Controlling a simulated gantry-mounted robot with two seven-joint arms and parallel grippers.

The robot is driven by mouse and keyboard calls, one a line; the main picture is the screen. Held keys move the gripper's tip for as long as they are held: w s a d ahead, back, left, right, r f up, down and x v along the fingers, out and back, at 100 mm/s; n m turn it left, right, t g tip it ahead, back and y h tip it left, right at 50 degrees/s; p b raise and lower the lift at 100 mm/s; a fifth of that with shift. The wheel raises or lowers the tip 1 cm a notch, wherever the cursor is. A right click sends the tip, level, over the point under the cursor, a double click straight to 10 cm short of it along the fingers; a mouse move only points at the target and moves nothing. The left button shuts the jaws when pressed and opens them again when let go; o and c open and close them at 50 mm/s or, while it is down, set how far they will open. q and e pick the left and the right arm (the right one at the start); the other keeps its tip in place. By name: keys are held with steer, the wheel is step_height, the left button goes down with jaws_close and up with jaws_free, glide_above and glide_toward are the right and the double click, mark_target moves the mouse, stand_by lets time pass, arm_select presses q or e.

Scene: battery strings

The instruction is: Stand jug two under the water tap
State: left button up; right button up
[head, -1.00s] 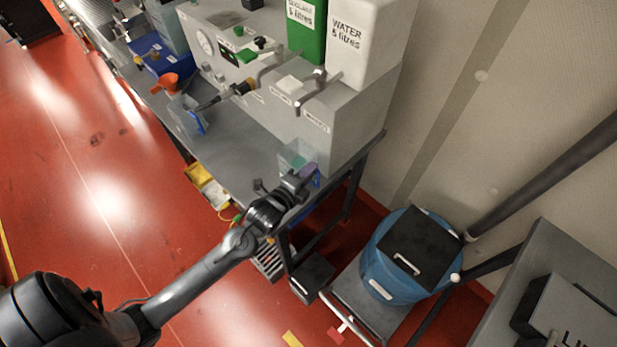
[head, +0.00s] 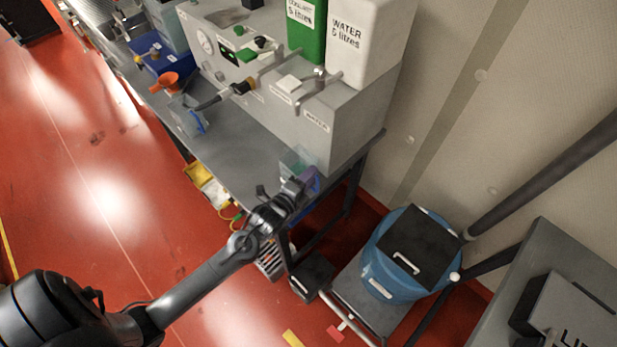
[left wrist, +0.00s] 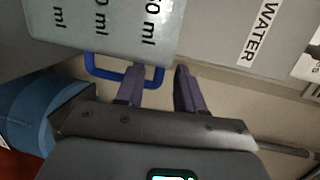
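A clear jug (head: 292,160) stands at the front right of the grey bench, below the WATER label. In the left wrist view this jug (left wrist: 105,25) shows "ml" marks and a blue handle (left wrist: 125,80). My left gripper (left wrist: 160,75) is open, its two purple fingers apart, with one finger at the handle. In the head view my left gripper (head: 306,183) is beside the jug and partly hides it. Another clear jug (head: 187,117) with a blue handle stands farther left. No number is readable on either jug. The water tap (head: 318,88) projects from the grey housing. My right gripper is not in view.
A white WATER tank (head: 365,45) and a green tank (head: 306,30) stand on the housing (head: 330,130). An orange funnel (head: 165,84) is at the left. A blue bin with a black lid (head: 415,245) stands right of the bench. Bench top between the jugs is clear.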

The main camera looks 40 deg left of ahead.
arm_select(q)
steer(key=s+d+n+g, duration=0.2)
steer(key=s+n+g, duration=0.2)
steer(key=s, duration=0.4)
steer(key=s+d+n+g, duration=0.3)
steer(key=s+n, duration=0.3)
steer(key=s, duration=0.2)
steer(key=s+d+n+g+h+b, duration=0.1)
steer(key=s+d+n+g, duration=0.1)
steer(key=s+n+g, duration=0.3)
steer(key=s, duration=0.4)
steer(key=shift+d+f+n, duration=0.35)
steer(key=shift+d+n, duration=0.05)
step_height(320, 180, up, 12)
steer(key=p, duration=1.2)
steer(key=shift+r, duration=0.15)
